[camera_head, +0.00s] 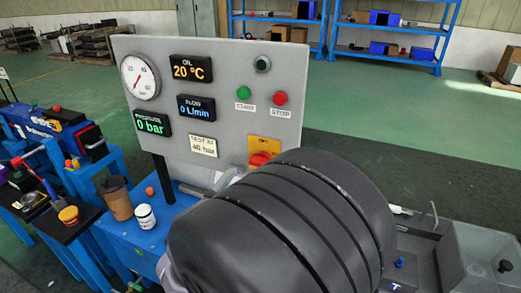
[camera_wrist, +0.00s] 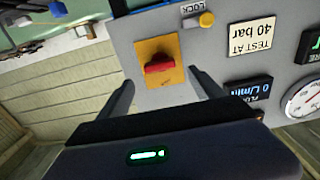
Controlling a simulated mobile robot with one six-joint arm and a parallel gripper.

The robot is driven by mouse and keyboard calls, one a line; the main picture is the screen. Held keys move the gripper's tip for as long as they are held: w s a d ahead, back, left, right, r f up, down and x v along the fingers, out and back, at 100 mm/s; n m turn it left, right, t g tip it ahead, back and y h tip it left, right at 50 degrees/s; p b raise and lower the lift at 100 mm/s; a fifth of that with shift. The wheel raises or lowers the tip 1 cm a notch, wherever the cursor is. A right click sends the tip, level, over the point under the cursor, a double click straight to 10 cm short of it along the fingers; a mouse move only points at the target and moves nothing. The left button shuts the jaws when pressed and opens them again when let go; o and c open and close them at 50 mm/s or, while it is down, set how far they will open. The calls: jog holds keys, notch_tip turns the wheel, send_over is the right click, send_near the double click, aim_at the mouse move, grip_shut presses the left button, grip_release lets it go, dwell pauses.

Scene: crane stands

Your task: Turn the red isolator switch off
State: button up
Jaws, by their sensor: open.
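The red isolator switch (camera_head: 260,158) sits on a yellow plate (camera_head: 263,145) low on the grey panel. My dark rounded arm hides its lower part in the head view. In the wrist view the red switch handle (camera_wrist: 159,64) lies nearly level across its yellow plate (camera_wrist: 150,48). My gripper (camera_wrist: 160,80) is open, with one finger to either side of the switch in the picture. The fingers look apart from the handle, and nothing is between them. The gap to the panel is hard to judge. My gripper is hidden in the head view.
The panel (camera_head: 215,75) also bears gauges, displays, a green start button (camera_head: 243,93) and a red stop button (camera_head: 280,98). A yellow knob (camera_wrist: 206,19) by a LOCK label is close to the switch. A brown cup (camera_head: 116,198) and white jar (camera_head: 145,216) stand on the blue bench.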

aim_at(259, 164)
jog(key=x, duration=0.5)
jog(key=shift+w+d+b, duration=0.1)
jog(key=shift+w+b, duration=0.2)
jog(key=shift+b, duration=0.05)
jog(key=c, duration=1.4)
